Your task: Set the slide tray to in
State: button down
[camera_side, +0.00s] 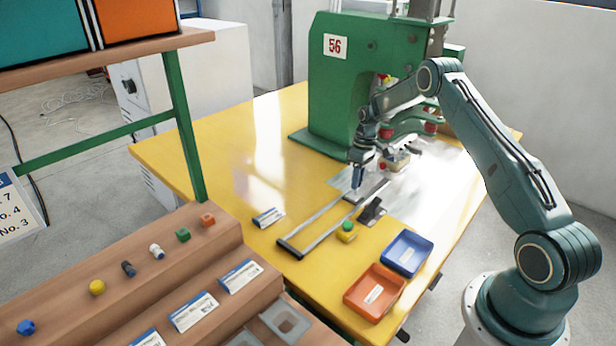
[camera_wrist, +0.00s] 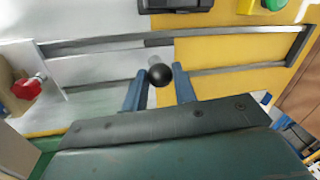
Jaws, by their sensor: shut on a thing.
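The slide tray's long rail frame (camera_side: 300,247) lies on the yellow table and runs from its dark front end toward the green press. In the wrist view its rails (camera_wrist: 232,69) cross the picture, with the end bar at the right. A round black knob (camera_wrist: 160,75) stands between the rails. My gripper (camera_wrist: 159,86) is shut on the black knob, one blue finger on each side. In the side view my gripper (camera_side: 357,187) is low over the press-side part of the rails. The knob and the tray surface under the gripper are hard to make out there.
The green press (camera_side: 335,95) marked 56 stands behind. A black stand (camera_side: 371,211) and a yellow box with a green button (camera_side: 346,231) sit right of the rails. Blue (camera_side: 407,252) and orange (camera_side: 374,292) bins are nearer. The table left of the rails is mostly clear.

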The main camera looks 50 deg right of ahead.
jog(key=shift+w+d+r, duration=0.1)
jog(key=c, duration=1.1)
grip_release()
jog(key=shift+r, duration=0.1)
jog(key=r, duration=0.4)
jog(key=d+r, duration=0.1)
jog(key=r, duration=0.4)
jog(key=d+r, duration=0.1)
jog(key=r, duration=0.3)
jog(key=shift+w+d+r, duration=0.15)
jog(key=shift+w+d, duration=0.05)
jog(key=shift+d, duration=0.05)
